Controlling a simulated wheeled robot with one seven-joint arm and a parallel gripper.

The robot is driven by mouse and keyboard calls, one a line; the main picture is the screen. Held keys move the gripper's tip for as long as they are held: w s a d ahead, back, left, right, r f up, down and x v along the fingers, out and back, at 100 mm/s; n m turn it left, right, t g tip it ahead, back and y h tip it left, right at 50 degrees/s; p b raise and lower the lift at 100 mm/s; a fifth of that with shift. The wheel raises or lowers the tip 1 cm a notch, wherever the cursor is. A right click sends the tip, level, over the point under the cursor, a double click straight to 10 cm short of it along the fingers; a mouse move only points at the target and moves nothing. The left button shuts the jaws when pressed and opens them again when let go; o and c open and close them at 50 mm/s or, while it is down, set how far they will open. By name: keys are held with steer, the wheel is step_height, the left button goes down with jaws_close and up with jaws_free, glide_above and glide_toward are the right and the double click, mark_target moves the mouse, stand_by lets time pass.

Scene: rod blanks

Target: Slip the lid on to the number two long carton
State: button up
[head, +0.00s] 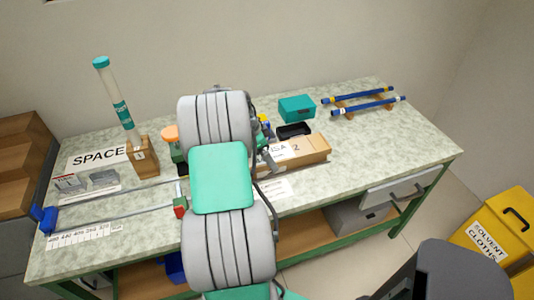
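A long brown carton (312,157) with a white label ending in a "2" lies on the bench, right of my arm. Its left end is partly covered by my arm and by grey parts beside it. I cannot make out a separate lid; it may be hidden behind my arm. My gripper is mostly or wholly hidden by my arm links. A grey part at the carton's left end may belong to it, but no fingertips show clearly. I cannot tell whether it holds anything.
Behind the carton are a black tray (294,131) and a teal box (297,108). Blue rods (368,105) rest on supports at the back right. A clear tube (115,95) stands in a wooden block (143,159) at left. Bare bench (405,140) lies at right.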

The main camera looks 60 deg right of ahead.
steer(key=v, duration=1.2)
